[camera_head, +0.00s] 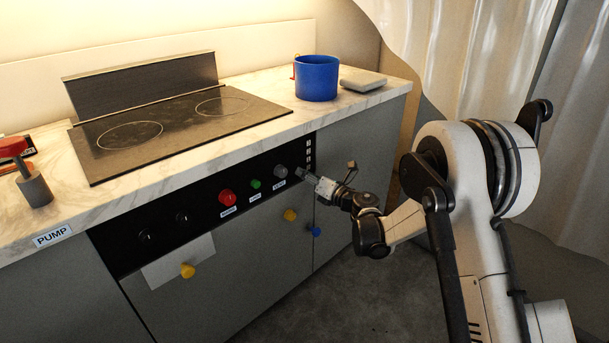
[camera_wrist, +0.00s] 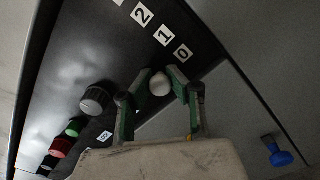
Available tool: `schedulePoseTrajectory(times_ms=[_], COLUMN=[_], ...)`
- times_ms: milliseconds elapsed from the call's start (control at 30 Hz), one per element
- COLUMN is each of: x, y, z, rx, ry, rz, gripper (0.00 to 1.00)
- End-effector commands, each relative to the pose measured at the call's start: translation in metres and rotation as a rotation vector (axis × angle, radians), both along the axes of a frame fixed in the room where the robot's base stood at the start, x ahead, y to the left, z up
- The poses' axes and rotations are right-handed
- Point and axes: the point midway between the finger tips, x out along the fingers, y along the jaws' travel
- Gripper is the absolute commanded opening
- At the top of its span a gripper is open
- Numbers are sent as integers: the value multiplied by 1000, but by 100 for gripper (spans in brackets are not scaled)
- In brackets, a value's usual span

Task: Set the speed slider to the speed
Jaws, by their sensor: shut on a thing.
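The slider knob (camera_wrist: 160,86) is a rounded pale grey knob on the dark control panel, next to the label "0" in the wrist view. The labels "0", "1" and "2" (camera_wrist: 142,15) run up and left from it. My gripper (camera_wrist: 159,76) is shut on the slider knob, with one green-sided finger on each side of it. In the head view my gripper (camera_head: 308,177) reaches the panel's right end, just below the column of small white labels (camera_head: 308,151). The knob itself is hidden there.
Left of the slider are a grey knob (camera_head: 280,171), a green button (camera_head: 256,184) and a red button (camera_head: 227,197). Yellow knobs (camera_head: 290,215) and a blue knob (camera_head: 316,232) stick out below. A blue pot (camera_head: 317,78) stands on the counter above.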

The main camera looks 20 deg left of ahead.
Motion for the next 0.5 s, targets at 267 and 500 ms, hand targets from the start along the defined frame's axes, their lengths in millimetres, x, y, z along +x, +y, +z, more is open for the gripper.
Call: schedulePoseTrajectory(times_ms=[267, 500], x=[0, 0], y=[0, 0], z=[19, 78], rx=[0, 0], ry=[0, 0], rz=[0, 0], gripper=[0, 0])
